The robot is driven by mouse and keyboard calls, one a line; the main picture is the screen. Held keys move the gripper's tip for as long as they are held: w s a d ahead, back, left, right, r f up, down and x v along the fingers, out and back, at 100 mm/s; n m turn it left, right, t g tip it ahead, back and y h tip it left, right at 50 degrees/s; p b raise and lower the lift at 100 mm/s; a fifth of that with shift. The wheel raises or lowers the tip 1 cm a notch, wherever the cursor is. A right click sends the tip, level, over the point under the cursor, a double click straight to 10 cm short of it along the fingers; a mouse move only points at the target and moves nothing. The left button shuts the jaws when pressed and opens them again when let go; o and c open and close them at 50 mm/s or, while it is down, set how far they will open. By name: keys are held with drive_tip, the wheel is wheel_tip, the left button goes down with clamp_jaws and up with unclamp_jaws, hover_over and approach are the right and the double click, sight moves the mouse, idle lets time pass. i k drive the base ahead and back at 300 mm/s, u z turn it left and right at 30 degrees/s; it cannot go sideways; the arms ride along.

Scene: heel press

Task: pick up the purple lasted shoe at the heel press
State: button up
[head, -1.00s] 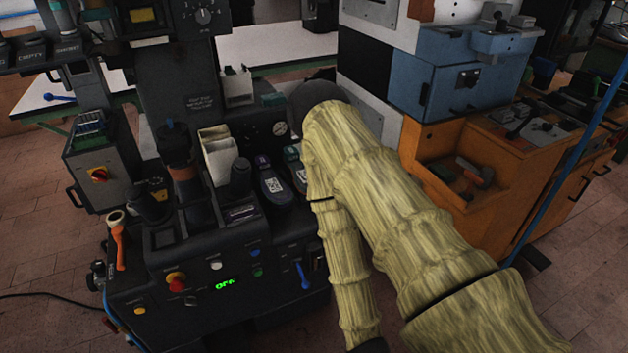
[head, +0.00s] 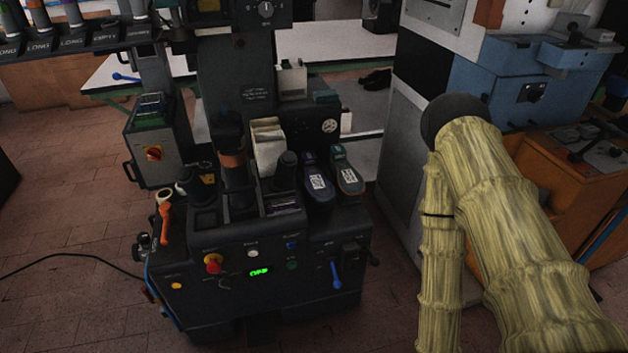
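The heel press (head: 262,271) stands in the middle of the head view, a dark machine with a column and a sloped front panel. Two lasted shoes lie side by side on its right shelf, each with a white printed label. The left one is the dark purple-blue lasted shoe (head: 316,197); the right one is a dark green shoe (head: 351,181). Both are uncovered. My arm, in a yellowish sleeve, is at the right, clear of both shoes. My gripper is out of view, so its fingers and anything in them cannot be seen.
A white bin (head: 268,148) and dark upright cylinders stand left of the shoes. A blue lever (head: 336,275) is on the press front. An orange cabinet (head: 575,170) and blue machine (head: 530,85) stand at the right. Brick floor at the left is open, with a black cable.

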sight(320, 190)
drive_tip(key=k, duration=0.4)
drive_tip(key=u, duration=0.45)
drive_tip(key=i, duration=1.2)
drive_tip(key=z, duration=0.3)
